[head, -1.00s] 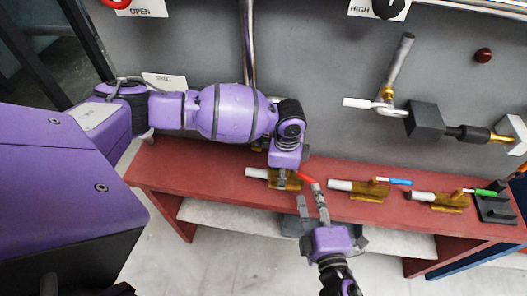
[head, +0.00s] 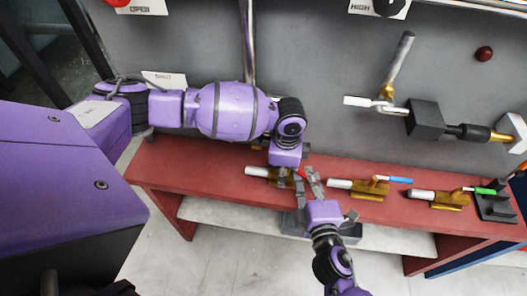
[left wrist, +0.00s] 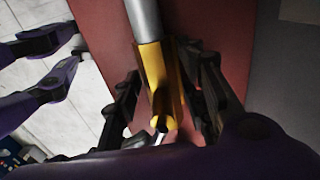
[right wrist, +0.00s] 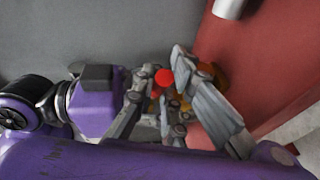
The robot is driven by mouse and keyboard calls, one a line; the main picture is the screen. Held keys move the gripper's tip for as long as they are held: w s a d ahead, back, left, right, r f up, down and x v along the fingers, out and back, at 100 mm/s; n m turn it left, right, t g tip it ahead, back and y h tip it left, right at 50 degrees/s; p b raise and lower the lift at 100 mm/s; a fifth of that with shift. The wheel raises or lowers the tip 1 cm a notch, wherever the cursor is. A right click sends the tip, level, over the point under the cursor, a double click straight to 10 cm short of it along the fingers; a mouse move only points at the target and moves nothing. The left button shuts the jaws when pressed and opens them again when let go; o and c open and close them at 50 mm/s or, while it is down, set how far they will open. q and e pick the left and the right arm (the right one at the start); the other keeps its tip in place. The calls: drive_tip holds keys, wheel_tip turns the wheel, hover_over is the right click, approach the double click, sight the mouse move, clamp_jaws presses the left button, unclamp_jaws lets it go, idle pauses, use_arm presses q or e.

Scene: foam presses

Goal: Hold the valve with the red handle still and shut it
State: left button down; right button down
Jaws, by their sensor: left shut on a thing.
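The valve with the red handle has a brass body (left wrist: 155,75) on a pale pipe (head: 256,172), low on the red bench. My left gripper (head: 284,180) is over it, with its fingers closed on both sides of the brass body in the left wrist view. The red handle (right wrist: 165,77) shows its end in the right wrist view, between the fingers of my right gripper (right wrist: 160,85). Those fingers are apart, one on each side of it; I cannot tell whether they touch it. In the head view my right gripper (head: 309,178) mostly hides the handle.
A valve with a blue handle (head: 400,180) and one with a green handle (head: 485,190) sit to the right on the red bench (head: 222,195). A dark block (head: 497,205) stands at the bench's right end. The grey panel (head: 330,110) rises behind.

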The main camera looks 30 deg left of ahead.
drive_tip(key=shift+a, duration=0.1)
idle(0.3)
drive_tip(key=shift+s+a+r+m+t+h, duration=0.15)
drive_tip(key=shift+s+m+t+h, duration=0.15)
drive_tip(key=shift+m+h, duration=0.25)
drive_tip(key=shift+s+m+h, duration=0.15)
drive_tip(key=shift+m+h, duration=0.1)
drive_tip(key=shift+h, duration=0.1)
drive_tip(key=c, duration=1.8)
unclamp_jaws()
drive_tip(key=shift+o, duration=0.2)
drive_tip(key=v, duration=1.2)
drive_tip(key=shift+f, duration=0.3)
